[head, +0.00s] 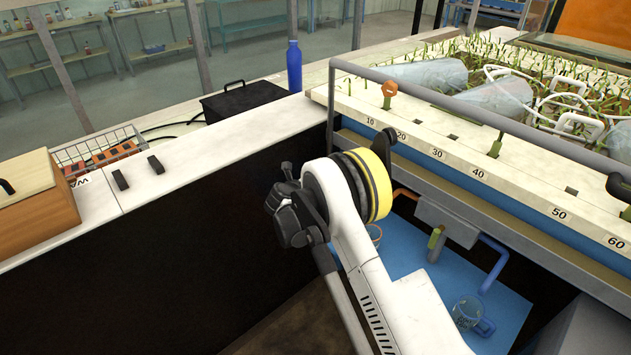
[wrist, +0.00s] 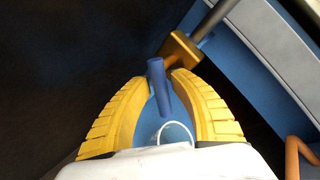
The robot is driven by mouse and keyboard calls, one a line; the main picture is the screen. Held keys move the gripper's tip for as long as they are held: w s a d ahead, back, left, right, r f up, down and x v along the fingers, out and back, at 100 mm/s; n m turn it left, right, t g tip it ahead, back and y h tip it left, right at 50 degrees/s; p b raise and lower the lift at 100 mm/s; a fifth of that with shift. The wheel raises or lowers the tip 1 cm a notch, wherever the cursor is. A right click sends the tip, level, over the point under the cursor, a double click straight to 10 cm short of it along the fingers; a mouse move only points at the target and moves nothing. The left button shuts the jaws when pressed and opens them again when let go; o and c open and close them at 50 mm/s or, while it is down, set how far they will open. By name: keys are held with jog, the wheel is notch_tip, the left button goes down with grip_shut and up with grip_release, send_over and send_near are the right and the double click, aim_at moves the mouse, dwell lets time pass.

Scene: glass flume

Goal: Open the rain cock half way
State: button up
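In the wrist view the two yellow fingers of my gripper (wrist: 161,80) are apart. A blue lever (wrist: 157,85) lies between them, with dark gaps near the tips. I cannot tell whether either finger touches it. The lever meets a brass-coloured cock body (wrist: 178,50) just beyond the fingertips, on a grey pipe (wrist: 213,20) running to the upper right. The lever's exact angle on the cock is hard to read. In the head view my arm hides the fingers and this cock; the grey pipe (head: 331,100) comes down behind my wrist.
The flume's numbered edge (head: 480,174) and grey rail (head: 470,112) run along the right. A blue bottle (head: 294,66) stands on the left counter.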

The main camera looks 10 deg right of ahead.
jog(key=v, duration=1.2)
jog(key=shift+f, duration=0.1)
jog(key=s+d+r+m+g+y, duration=0.1)
jog(key=s+d+r+m+g, duration=0.1)
jog(key=s+d+r+m, duration=0.55)
jog(key=s+d+r+m+g+y, duration=0.1)
jog(key=s+d+r+m, duration=0.4)
jog(key=r+m, duration=0.4)
jog(key=s+d+m+g+y, duration=0.1)
jog(key=s+m+y, duration=0.3)
jog(key=s+m, duration=1.8)
jog(key=s+d, duration=0.1)
jog(key=s, duration=0.3)
